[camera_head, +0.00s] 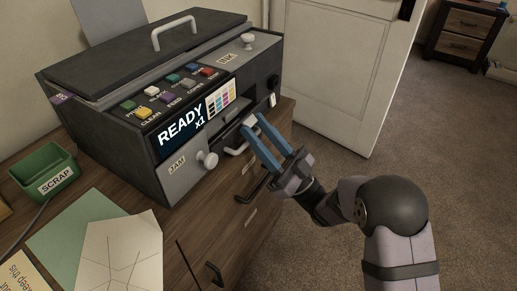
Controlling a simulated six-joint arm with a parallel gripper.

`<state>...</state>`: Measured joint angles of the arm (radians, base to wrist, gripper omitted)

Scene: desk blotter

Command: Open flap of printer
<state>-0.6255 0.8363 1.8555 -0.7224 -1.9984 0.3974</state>
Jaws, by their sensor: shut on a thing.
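The dark printer (125,165) stands on the wooden desk, its screen reading READY x1. A grey panel labelled JAM (184,177) with a round knob is on its front left. A panel labelled INK (232,57) with a knob is on top at the right. The dark top lid (120,55) with a pale bar handle lies over the body.
A green SCRAP bin (47,173) and papers (120,250) lie left of and in front of the printer. Desk drawers with dark handles (250,190) are below my gripper. A white door (340,70) is behind. The carpet (400,165) at right is clear.

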